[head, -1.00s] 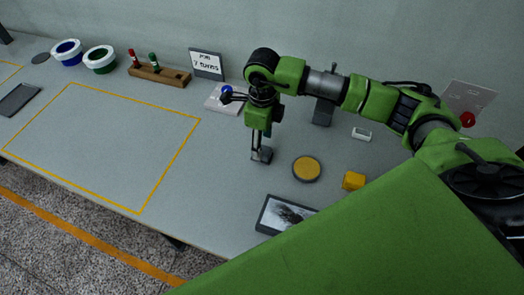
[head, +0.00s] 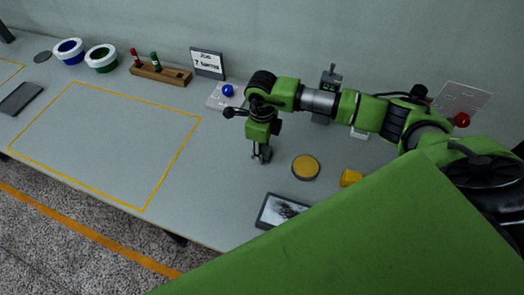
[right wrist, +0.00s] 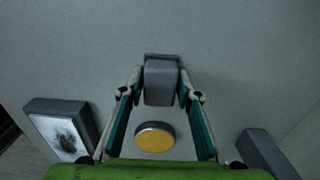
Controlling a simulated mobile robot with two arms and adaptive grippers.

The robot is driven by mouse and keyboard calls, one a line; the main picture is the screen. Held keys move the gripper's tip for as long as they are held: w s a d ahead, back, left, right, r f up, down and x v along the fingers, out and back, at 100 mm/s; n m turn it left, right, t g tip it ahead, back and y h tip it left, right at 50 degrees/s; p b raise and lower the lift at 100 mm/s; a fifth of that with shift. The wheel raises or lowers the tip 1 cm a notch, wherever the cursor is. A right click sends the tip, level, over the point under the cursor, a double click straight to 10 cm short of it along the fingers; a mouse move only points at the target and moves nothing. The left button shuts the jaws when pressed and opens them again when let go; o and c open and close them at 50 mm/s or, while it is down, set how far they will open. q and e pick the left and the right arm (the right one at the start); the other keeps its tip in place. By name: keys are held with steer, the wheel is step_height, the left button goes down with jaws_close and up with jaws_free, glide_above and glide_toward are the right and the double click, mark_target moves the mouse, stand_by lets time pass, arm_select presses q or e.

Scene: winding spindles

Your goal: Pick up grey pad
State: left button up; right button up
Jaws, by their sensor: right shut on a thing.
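My right gripper (head: 262,155) points down over the bench at the middle of the head view. It is shut on a small grey pad (right wrist: 160,82), which sits between the fingertips in the right wrist view. In the head view the fingers mostly hide the pad. I cannot tell whether the pad touches the bench. My left gripper is not in view.
A yellow-topped disc (head: 306,167), a yellow block (head: 350,177) and a framed picture (head: 281,210) lie near the gripper. A grey device (head: 329,93) stands behind the arm. A wooden rack (head: 160,74) stands at the back. The yellow-outlined area (head: 105,140) is clear.

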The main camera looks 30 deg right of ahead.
steer(key=shift+r, duration=0.1)
steer(key=shift+r, duration=0.55)
steer(key=w+a+r+b, duration=0.1)
steer(key=a+r+b, duration=0.5)
steer(key=a+r, duration=0.5)
steer(key=a, duration=0.3)
steer(key=shift+w+r, duration=0.4)
steer(key=shift+o, duration=0.5)
steer(key=shift+d, duration=0.1)
